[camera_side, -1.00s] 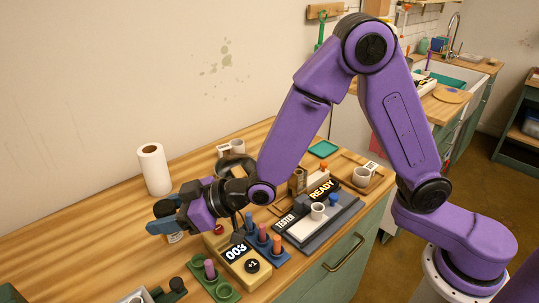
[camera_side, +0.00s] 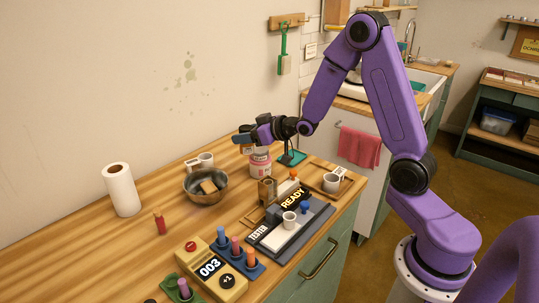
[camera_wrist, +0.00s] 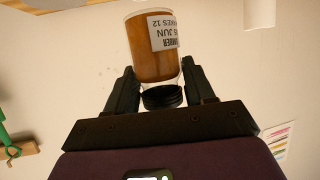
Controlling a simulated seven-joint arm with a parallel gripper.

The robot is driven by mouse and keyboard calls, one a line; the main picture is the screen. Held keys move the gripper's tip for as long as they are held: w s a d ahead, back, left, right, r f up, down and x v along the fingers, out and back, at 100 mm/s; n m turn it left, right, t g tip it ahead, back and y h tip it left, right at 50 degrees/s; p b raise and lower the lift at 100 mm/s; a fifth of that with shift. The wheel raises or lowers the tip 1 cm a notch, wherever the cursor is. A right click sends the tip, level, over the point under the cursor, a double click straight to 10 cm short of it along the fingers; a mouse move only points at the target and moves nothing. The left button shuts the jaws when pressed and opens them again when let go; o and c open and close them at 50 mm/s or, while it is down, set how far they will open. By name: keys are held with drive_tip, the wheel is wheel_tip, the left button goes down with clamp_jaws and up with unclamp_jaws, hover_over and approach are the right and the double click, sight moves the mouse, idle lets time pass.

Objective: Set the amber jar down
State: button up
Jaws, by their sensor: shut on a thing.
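The amber jar (camera_wrist: 152,48) is a clear jar with orange-brown contents, a white label and a black lid (camera_wrist: 163,97). In the wrist view it sits between the two fingers of my gripper (camera_wrist: 158,68), which is shut on it, lid towards the palm. In the side view my gripper (camera_side: 244,140) is over the back of the table, and its fingers mostly hide the held jar. I cannot tell whether its base touches anything.
A pink jar with a pale label (camera_side: 261,163) stands just below and right of my gripper. Bare wood lies left of the bowl; a paper roll (camera_side: 122,190) stands further left.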

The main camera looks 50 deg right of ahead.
drive_tip(key=s+d+m+h, duration=0.1)
drive_tip(key=s+d, duration=0.1)
drive_tip(key=d, duration=0.6)
drive_tip(key=s+d+m+h, duration=0.2)
drive_tip(key=s+d, duration=0.1)
drive_tip(key=d, duration=0.4)
drive_tip(key=w+d+f, duration=0.1)
drive_tip(key=w+f, duration=0.2)
drive_tip(key=w, duration=0.1)
drive_tip(key=w+d+f, duration=0.2)
drive_tip(key=w+f, duration=0.1)
drive_tip(key=w, duration=0.1)
drive_tip(key=w+d+f, duration=0.2)
drive_tip(key=w+f, duration=0.2)
drive_tip(key=w, duration=0.1)
drive_tip(key=shift+w+d, duration=0.1)
drive_tip(key=shift+d, duration=0.05)
drive_tip(key=shift+f, duration=1.55)
drive_tip(key=shift+f, duration=0.1)
drive_tip(key=o, duration=1.2)
